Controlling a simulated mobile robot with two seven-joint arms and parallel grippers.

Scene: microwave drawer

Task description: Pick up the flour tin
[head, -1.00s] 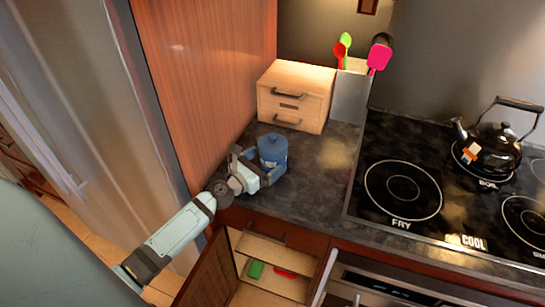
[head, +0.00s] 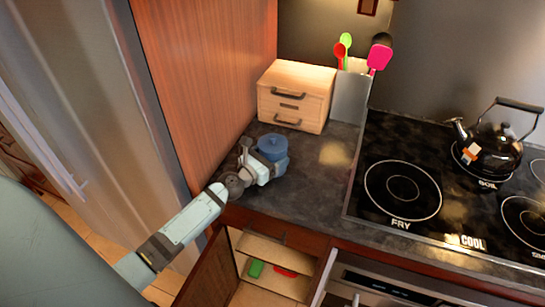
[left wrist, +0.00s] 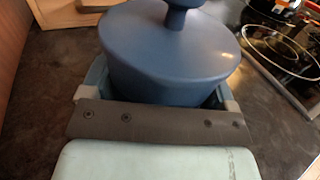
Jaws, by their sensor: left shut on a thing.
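The blue lidded tin (head: 273,147), which I take to be the flour tin, is at the dark counter's left part, in front of a wooden box. It also fills the middle of the left wrist view (left wrist: 170,55), with its round knob on top. My left gripper (head: 265,161) is around the tin's body from the left and is shut on it. The fingers are partly hidden behind the tin. The tin looks upright; I cannot tell whether its base touches the counter. My right gripper is not in view.
A wooden drawer box (head: 293,97) and a grey utensil holder (head: 351,95) stand behind. A black kettle (head: 488,148) is on the cooktop (head: 400,225) at right. An open cupboard (head: 270,268) lies below the counter, and a fridge (head: 90,80) is at left.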

